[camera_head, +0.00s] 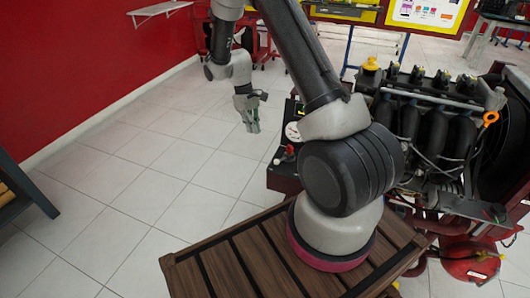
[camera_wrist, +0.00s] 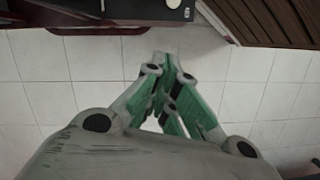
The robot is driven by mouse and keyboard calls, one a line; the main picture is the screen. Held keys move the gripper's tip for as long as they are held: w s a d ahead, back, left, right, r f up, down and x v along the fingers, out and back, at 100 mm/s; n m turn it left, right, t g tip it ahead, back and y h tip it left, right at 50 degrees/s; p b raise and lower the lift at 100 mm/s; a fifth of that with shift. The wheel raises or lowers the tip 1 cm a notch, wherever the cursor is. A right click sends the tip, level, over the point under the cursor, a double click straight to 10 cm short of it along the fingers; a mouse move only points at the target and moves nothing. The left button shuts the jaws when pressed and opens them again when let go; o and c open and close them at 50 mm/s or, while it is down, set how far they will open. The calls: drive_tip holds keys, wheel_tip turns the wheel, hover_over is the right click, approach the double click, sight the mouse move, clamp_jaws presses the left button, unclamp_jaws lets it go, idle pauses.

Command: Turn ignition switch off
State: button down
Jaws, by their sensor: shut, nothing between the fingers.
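My gripper (camera_head: 252,127) hangs over the tiled floor to the left of the engine trainer (camera_head: 425,125). It is shut and empty, with its fingertips together in the wrist view (camera_wrist: 167,56). The engine trainer has a dark engine with a yellow cap and a control panel at its left end, where a round white gauge (camera_head: 293,131) shows. The gripper is apart from this panel. I cannot make out the ignition switch or its position; my arm hides part of the panel. In the wrist view a dark panel edge (camera_wrist: 130,12) shows at the top.
My own arm stands between the camera and the trainer. A dark shelf (camera_head: 22,190) is at the left edge, and a red wall (camera_head: 80,60) is behind. Other stands with display boards (camera_head: 428,14) are at the back. The floor (camera_head: 150,190) left of the trainer is free.

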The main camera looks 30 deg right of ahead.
sight(284, 157)
drive_tip(key=s+d+f, duration=0.2)
drive_tip(key=s+f, duration=0.4)
drive_tip(key=f, duration=0.4)
drive_tip(key=shift+d, duration=0.3)
